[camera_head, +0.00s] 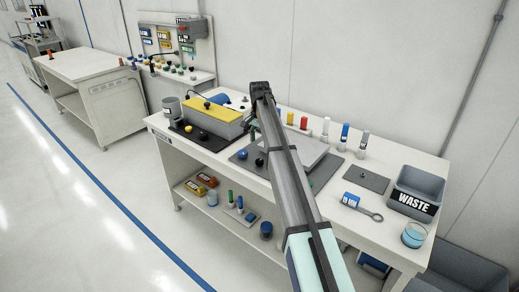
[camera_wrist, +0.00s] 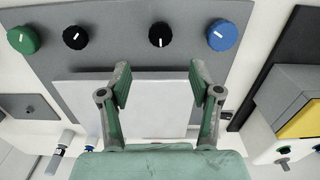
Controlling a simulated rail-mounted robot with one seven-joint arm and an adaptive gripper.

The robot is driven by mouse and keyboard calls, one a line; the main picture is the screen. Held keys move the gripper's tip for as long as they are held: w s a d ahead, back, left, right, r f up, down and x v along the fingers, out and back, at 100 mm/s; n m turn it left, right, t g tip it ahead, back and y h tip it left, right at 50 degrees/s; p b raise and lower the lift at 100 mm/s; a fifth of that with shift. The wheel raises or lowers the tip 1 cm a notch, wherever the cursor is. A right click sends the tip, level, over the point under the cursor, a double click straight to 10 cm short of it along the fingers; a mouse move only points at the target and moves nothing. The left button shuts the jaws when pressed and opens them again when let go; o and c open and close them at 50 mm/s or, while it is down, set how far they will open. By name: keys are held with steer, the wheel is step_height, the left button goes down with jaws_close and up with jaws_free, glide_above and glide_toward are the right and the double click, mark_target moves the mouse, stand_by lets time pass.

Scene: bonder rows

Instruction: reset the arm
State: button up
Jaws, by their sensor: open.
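My arm reaches from the bottom of the head view over the white workbench (camera_head: 405,153). My gripper is at its far end, mostly hidden behind the arm in the head view. In the wrist view my gripper (camera_wrist: 160,88) is open, its two green fingers apart with nothing between them. A pale grey block (camera_wrist: 125,98) on a dark grey plate (camera_wrist: 120,32) lies beyond the fingers; I cannot tell the gap.
Several knobs, including a blue one (camera_wrist: 223,35) and a green one (camera_wrist: 23,40), line the plate. A yellow-topped box (camera_head: 212,108) stands left of the arm. A WASTE bin (camera_head: 419,183) and a beaker (camera_head: 414,235) are at right.

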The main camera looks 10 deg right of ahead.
steer(key=shift+r, duration=0.65)
